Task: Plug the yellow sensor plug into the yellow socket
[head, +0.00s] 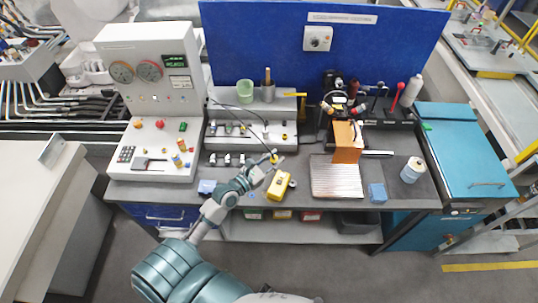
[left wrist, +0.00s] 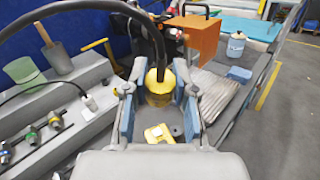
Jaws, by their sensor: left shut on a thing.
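My left gripper (head: 267,163) is over the front of the bench, just right of the white stepped rack. In the left wrist view its two blue-grey fingers (left wrist: 158,98) are shut on the yellow plug (left wrist: 158,80), whose black cable rises and loops left. The plug also shows small at the gripper tip in the head view (head: 275,159). Small yellow fittings show on the white rack (head: 250,114); I cannot tell which is the yellow socket. A yellow handheld box (head: 279,186) lies on the bench close to the gripper, and shows below the plug in the wrist view (left wrist: 160,133).
A white control panel (head: 150,150) stands left. A green cup (head: 245,90) and grey cup (head: 268,92) stand on the rack. An orange block (head: 347,142), ridged metal plate (head: 337,180), blue sponge (head: 377,193) and white bottle (head: 412,170) are right. The black cable hangs over the rack.

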